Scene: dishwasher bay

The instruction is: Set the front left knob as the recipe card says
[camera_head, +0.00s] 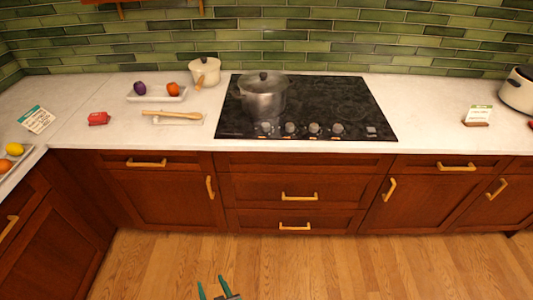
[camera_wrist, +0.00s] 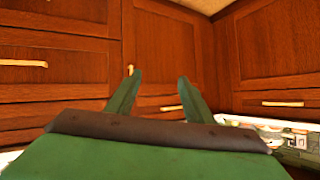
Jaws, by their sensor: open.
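The black cooktop (camera_head: 352,108) is set in the counter, with a row of several grey knobs along its front edge. The leftmost knob (camera_head: 266,128) is in front of a grey lidded pot (camera_head: 264,98); its setting is too small to read. A small card (camera_head: 480,113) stands on a wooden holder to the right of the cooktop, its text unreadable. Another card with a teal top (camera_head: 36,119) lies at the left; its text is also unreadable. My gripper (camera_head: 211,284) is open and empty, low over the floor, away from the knobs. Its green fingers also show in the wrist view (camera_wrist: 158,78).
A cream pot (camera_head: 205,72), a tray of produce (camera_head: 157,94), a red packet (camera_head: 98,118) and a wooden tool (camera_head: 172,114) are left of the cooktop. A white cooker (camera_head: 519,90) stands far right. Wooden cabinets with brass handles line the front; the floor is clear.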

